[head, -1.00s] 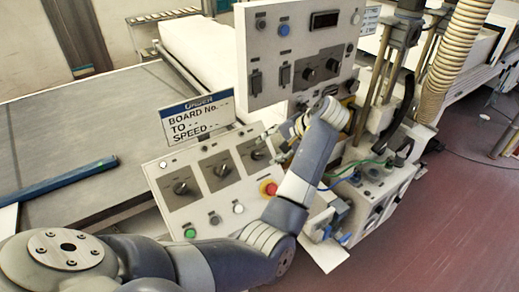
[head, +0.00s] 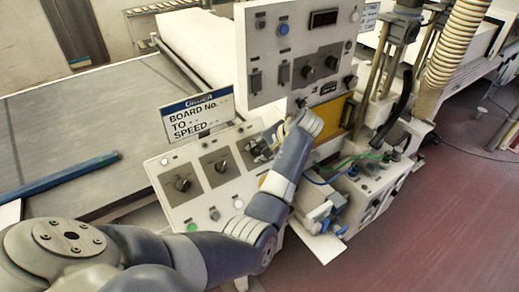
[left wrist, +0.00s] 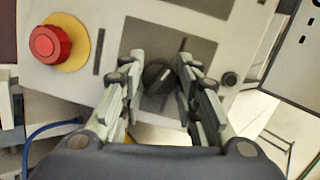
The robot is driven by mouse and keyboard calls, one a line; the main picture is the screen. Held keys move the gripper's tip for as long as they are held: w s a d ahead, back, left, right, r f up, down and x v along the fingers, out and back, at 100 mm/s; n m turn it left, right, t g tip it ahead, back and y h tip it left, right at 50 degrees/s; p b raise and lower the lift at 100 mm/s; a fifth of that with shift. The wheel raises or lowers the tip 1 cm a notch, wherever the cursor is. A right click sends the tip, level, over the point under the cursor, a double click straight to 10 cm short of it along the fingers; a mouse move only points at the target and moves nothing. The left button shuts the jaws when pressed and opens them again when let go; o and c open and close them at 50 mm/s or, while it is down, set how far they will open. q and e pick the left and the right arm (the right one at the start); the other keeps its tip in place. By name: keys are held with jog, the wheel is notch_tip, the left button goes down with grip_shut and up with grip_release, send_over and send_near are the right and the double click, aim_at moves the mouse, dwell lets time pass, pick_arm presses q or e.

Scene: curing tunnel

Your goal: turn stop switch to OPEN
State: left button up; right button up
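A dark rotary switch knob (left wrist: 158,77) on a grey plate stands between the fingers of my left gripper (left wrist: 160,88) in the left wrist view. The fingers are open, one on each side of the knob, with a small gap showing. In the head view my left gripper (head: 258,147) is at the rightmost switch plate of the sloped lower panel and hides most of that knob. I cannot read a label or the knob's setting. My right gripper is not in view.
A red button (left wrist: 48,44) on a yellow disc sits left of the gripper. Two more rotary knobs (head: 183,184) (head: 221,166) are on the same panel. An upright panel (head: 296,50) stands behind, with a sign (head: 198,117) at its left. A blue cable (left wrist: 52,127) hangs nearby.

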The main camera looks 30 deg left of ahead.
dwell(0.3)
pick_arm(q)
jog(key=shift+m, duration=0.3)
jog(key=m, duration=0.2)
jog(key=shift+m+y, duration=0.3)
jog(key=shift+m, duration=0.1)
jog(key=m, duration=0.3)
jog(key=shift+y, duration=0.3)
jog(key=shift+d+m, duration=0.1)
jog(key=shift+m, duration=1)
jog(key=shift+f, duration=0.1)
